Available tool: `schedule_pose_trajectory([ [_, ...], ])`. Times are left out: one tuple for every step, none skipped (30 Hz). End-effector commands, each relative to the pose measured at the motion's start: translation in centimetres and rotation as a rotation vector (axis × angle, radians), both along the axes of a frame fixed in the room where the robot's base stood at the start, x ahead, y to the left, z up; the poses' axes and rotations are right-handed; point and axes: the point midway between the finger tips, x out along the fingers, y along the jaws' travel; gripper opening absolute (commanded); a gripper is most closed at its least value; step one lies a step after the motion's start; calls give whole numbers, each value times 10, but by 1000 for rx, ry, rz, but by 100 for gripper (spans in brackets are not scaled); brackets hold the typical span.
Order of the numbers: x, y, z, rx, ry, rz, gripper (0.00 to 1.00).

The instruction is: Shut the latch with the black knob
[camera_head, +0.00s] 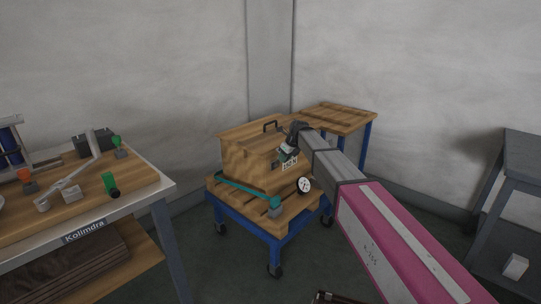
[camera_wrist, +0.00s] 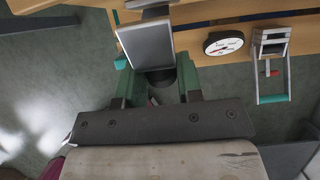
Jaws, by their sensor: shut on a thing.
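In the wrist view, my gripper (camera_wrist: 160,82) has its two green fingers shut around a black knob (camera_wrist: 161,77). The knob sits at the end of a grey plate-like latch arm (camera_wrist: 148,46), which reaches up toward the wooden surface. In the head view, my gripper (camera_head: 288,154) is at the right front of a wooden box (camera_head: 245,153) on a blue wheeled cart. The knob is hidden there by my gripper and arm. Whether the latch is open or closed cannot be told.
A round dial (camera_wrist: 223,43) and a grey clamp with a teal handle (camera_wrist: 272,82) are to the right in the wrist view. A teal bar (camera_head: 241,188) lies at the cart's front. A cluttered table (camera_head: 145,186) stands left, a small wooden table (camera_head: 345,119) behind.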

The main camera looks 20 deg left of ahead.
Motion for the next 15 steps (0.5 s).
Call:
schedule_pose_trajectory([
  [0, 1, 1, -3, 2, -1, 14],
  [0, 1, 1, -4, 2, -1, 14],
  [0, 1, 1, -4, 3, -2, 14],
  [0, 1, 1, -4, 3, -2, 14],
  [0, 1, 1, -4, 3, -2, 14],
  [0, 1, 1, -3, 2, -2, 14],
  [0, 1, 1, -3, 2, -2, 14],
  [0, 1, 1, -3, 2, -2, 14],
  [0, 1, 1, -4, 2, -1, 14],
  [0, 1, 1, -7, 3, -1, 14],
  [1, 2, 2, -13, 6, 0, 14],
  [2, 4, 2, -27, 12, 1, 14],
  [3, 5, 3, -40, 16, 2, 14],
  [4, 7, 4, -55, 24, 2, 14],
  [5, 9, 5, -79, 33, 1, 14],
])
